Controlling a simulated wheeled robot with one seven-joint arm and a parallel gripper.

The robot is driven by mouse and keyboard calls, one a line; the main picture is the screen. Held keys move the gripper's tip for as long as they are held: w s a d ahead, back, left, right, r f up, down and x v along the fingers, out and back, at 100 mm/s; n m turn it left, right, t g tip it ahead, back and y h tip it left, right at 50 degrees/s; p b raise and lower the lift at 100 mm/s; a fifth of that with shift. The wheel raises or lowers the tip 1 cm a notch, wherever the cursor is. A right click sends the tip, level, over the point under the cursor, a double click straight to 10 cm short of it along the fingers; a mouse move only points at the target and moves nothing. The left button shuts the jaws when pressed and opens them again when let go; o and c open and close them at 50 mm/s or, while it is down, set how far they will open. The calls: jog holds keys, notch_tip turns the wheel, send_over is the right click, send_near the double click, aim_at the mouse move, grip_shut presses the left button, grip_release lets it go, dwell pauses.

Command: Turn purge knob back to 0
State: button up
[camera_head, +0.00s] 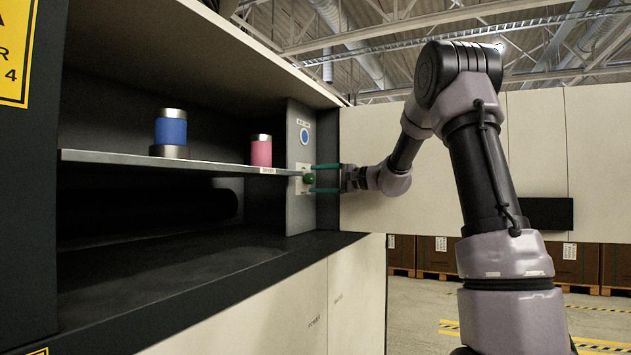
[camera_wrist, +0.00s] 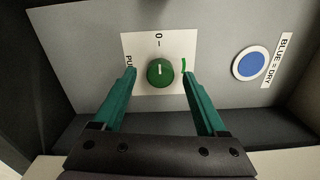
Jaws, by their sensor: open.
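The green purge knob (camera_wrist: 160,72) sits on a white label plate (camera_wrist: 143,48) on the grey panel in the wrist view. Its white pointer mark lines up roughly with the dash under the "0". A short green arc is printed on the plate to the right of the knob. My gripper (camera_wrist: 160,80) is open, with one green finger on each side of the knob and a visible gap at each side. In the head view the knob (camera_head: 309,178) is at the panel's front, with my gripper (camera_head: 326,178) reaching it from the right.
A blue indicator disc (camera_wrist: 250,63) labelled "BLUE = DRY" is beside the plate. In the head view, a shelf (camera_head: 215,167) left of the panel carries a blue canister (camera_head: 170,130) and a pink canister (camera_head: 261,151). An open cabinet door (camera_head: 420,150) stands behind my arm.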

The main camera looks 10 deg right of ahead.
jog(key=v, duration=0.9)
jog(key=shift+s+d, duration=0.2)
jog(key=shift+d, duration=0.05)
